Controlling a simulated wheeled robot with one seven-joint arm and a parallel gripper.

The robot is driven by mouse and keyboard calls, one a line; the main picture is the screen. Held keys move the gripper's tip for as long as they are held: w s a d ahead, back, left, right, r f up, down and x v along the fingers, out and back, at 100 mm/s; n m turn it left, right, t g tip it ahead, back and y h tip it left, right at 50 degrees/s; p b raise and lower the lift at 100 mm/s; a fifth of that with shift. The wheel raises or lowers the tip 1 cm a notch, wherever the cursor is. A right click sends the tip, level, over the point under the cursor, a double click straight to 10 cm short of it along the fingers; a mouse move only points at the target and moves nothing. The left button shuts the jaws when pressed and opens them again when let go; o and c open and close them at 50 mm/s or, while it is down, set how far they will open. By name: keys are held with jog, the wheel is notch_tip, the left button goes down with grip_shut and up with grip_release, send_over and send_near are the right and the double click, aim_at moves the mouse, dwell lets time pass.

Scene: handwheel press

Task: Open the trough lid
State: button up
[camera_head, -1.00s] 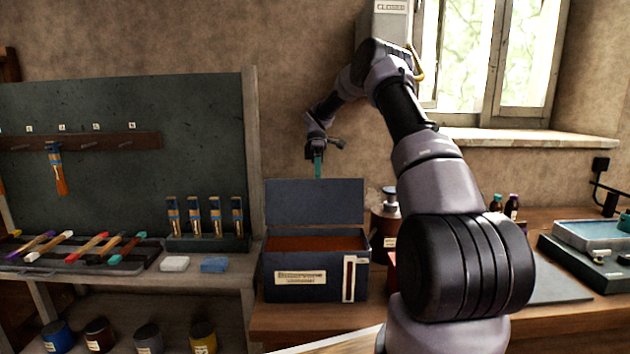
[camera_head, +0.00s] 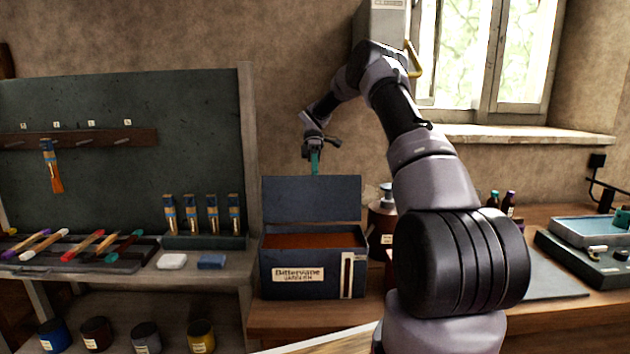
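The trough is a dark blue box (camera_head: 284,284) with a cream label reading "Bittervane". It stands on the bench in the middle of the head view. Its lid (camera_head: 310,198) stands raised, nearly upright, along the back edge. The trough's top is open, and a reddish-brown content or interior shows inside. My gripper (camera_head: 315,161) points down just above the lid's top edge. A narrow teal part shows at its tip; I cannot tell whether this is the fingers or a held piece. Whether the tip touches the lid is unclear.
A rack with upright brushes (camera_head: 202,214) and a tray of coloured sticks (camera_head: 75,248) lie to the left. A dark jar (camera_head: 381,222) stands right of the trough, partly behind my arm. A blue-topped tray (camera_head: 585,234) sits far right.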

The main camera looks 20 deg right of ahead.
jog(key=shift+r, duration=0.1)
jog(key=v, duration=0.7)
jog(key=shift+w, duration=0.15)
jog(key=shift+r, duration=0.25)
dwell(0.4)
jog(key=s+a+r+m+t+h, duration=0.3)
jog(key=s+r+m+t, duration=0.3)
jog(key=s+r, duration=1.1)
jog(key=s+a+f+m+t+y, duration=0.1)
jog(key=s+m+t, duration=0.3)
jog(key=s, duration=0.6)
jog(key=s+a+m+t+y, duration=0.1)
jog(key=s+m+t, duration=0.4)
jog(key=s+m, duration=0.4)
jog(key=shift+s+a+f+y, duration=0.15)
jog(key=shift+s+f+y, duration=0.15)
jog(key=shift+s+f, duration=0.15)
